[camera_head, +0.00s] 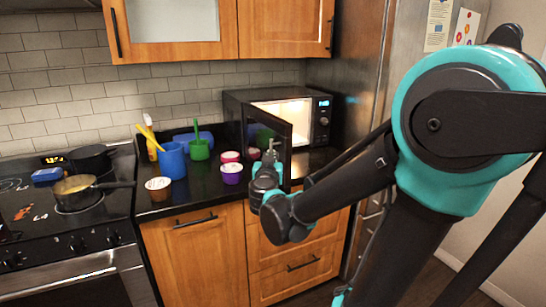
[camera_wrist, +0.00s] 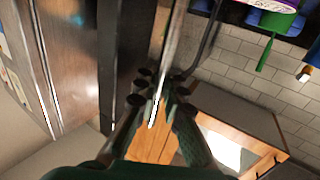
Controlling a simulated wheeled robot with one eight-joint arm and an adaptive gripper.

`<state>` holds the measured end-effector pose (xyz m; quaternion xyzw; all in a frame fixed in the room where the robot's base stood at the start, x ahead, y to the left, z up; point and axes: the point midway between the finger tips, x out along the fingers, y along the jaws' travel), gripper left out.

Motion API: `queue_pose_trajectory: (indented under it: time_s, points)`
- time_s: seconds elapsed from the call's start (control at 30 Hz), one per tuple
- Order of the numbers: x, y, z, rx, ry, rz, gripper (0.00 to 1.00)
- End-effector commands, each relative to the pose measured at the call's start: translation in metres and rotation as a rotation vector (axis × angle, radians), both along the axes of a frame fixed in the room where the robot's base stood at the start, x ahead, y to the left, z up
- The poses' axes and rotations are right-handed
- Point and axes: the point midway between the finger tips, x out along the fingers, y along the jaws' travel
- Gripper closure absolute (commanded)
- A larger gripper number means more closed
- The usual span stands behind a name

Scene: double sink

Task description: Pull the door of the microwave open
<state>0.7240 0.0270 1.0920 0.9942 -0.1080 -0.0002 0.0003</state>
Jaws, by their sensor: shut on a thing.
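The black microwave (camera_head: 260,97) stands on the counter at the back right, its lit interior (camera_head: 285,112) showing. Its dark door (camera_head: 281,129) is swung open toward the front. My gripper (camera_head: 271,150) is at the door's free edge and is shut on it; my wrist partly covers the door. In the wrist view, which is strongly turned, my gripper (camera_wrist: 160,85) closes around a thin, shiny upright part of the door (camera_wrist: 176,38). I cannot tell whether that part is the handle or the edge.
A stove with a pan (camera_head: 76,187) is further left. The steel fridge (camera_head: 352,72) stands close on the right.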

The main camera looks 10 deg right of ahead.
Motion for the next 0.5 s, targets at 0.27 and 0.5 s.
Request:
queue_pose_trajectory:
  time_s: [0.27, 0.5]
  points:
    - [-0.0023, -0.0011, -0.0015, 0.002, 0.001, -0.002, 1.00]
    - [-0.0017, -0.0008, -0.0011, 0.001, 0.001, -0.001, 0.74]
